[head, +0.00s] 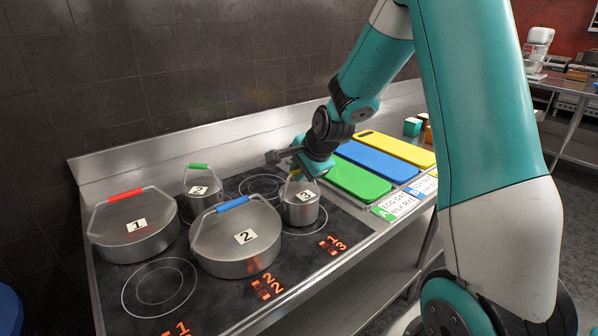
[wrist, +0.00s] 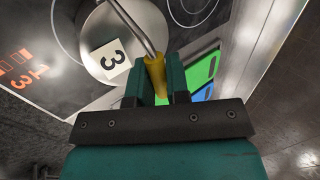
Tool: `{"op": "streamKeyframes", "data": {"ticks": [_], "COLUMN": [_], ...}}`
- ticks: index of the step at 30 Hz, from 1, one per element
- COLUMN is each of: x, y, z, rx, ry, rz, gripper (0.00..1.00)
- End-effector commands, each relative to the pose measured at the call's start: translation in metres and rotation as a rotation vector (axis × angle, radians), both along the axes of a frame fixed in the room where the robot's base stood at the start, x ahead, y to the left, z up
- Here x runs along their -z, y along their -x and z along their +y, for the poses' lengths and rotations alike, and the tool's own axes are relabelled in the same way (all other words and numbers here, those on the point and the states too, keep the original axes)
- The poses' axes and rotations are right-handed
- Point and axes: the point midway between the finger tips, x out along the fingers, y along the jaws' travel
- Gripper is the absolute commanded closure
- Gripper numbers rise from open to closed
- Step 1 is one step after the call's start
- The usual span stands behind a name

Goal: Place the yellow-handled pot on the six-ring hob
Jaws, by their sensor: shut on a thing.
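The yellow-handled pot (head: 300,211) is small and steel, with a "3" label. It is upright over the right front ring of the black hob (head: 215,296); I cannot tell whether its base touches the glass. My gripper (head: 297,172) is shut on the yellow grip of its handle, mostly hidden by my wrist in the head view. In the wrist view the yellow handle (wrist: 155,72) sits between the fingers of my gripper (wrist: 158,88), with the pot (wrist: 128,35) beyond it.
Pot 1 with a red handle (head: 133,230), pot 2 with a blue handle (head: 236,241) and a small green-handled pot (head: 202,190) stand on the hob. A front left ring (head: 160,288) and a back right ring (head: 262,185) are bare. Green (head: 358,180), blue and yellow boards lie right.

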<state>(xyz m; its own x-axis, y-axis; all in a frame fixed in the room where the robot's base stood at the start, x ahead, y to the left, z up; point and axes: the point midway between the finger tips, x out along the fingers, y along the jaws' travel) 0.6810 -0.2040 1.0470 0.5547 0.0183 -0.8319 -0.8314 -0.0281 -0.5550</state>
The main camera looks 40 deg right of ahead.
Motion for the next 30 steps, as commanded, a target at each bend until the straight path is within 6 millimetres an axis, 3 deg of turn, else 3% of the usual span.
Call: {"op": "streamKeyframes", "data": {"ticks": [2,3,6,17,30], "x": [0.003,0.003,0.002,-0.004,-0.077], "y": [0.000,0.000,0.000,0.001,0.050], "z": [0.000,0.000,0.000,0.000,-0.002], "rx": [0.000,0.000,0.000,0.001,0.001], "ry": [0.000,0.000,0.000,0.001,0.003], "rz": [-0.001,0.000,0.000,-0.002,-0.006], "gripper": [1.00,0.79,0.58,0.58,0.58]}}
